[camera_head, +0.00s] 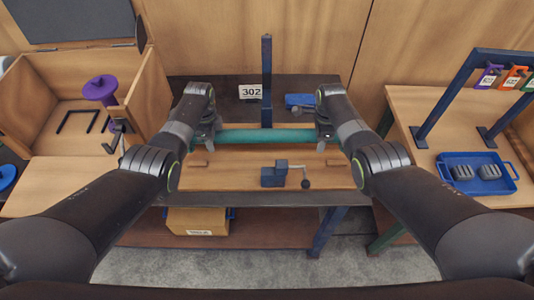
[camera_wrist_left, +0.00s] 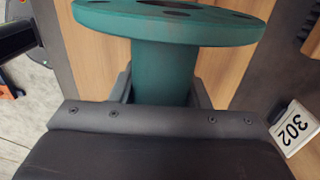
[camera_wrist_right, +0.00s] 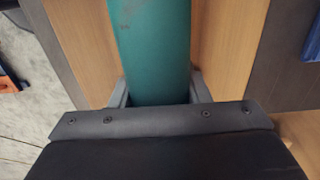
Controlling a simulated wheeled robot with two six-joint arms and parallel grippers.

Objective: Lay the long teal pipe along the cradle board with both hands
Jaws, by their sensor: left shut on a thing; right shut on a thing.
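The long teal pipe (camera_head: 265,136) runs left to right over the wooden cradle board (camera_head: 235,180) in the head view. My left gripper (camera_head: 209,136) is shut on the pipe near its left end. In the left wrist view the round teal flange (camera_wrist_left: 170,22) with bolt holes stands just beyond the jaws. My right gripper (camera_head: 323,138) is shut on the pipe towards its right end, and the pipe (camera_wrist_right: 152,50) passes between its fingers in the right wrist view. I cannot tell whether the pipe touches the board. The arms partly hide both pipe ends.
A blue clamp (camera_head: 274,176) with a dark-knobbed lever sits on the board's front part. A blue post (camera_head: 266,80) rises behind the pipe beside a "302" sign (camera_head: 250,91). A wooden box (camera_head: 60,105) stands left; a blue tray (camera_head: 477,174) lies on the right table.

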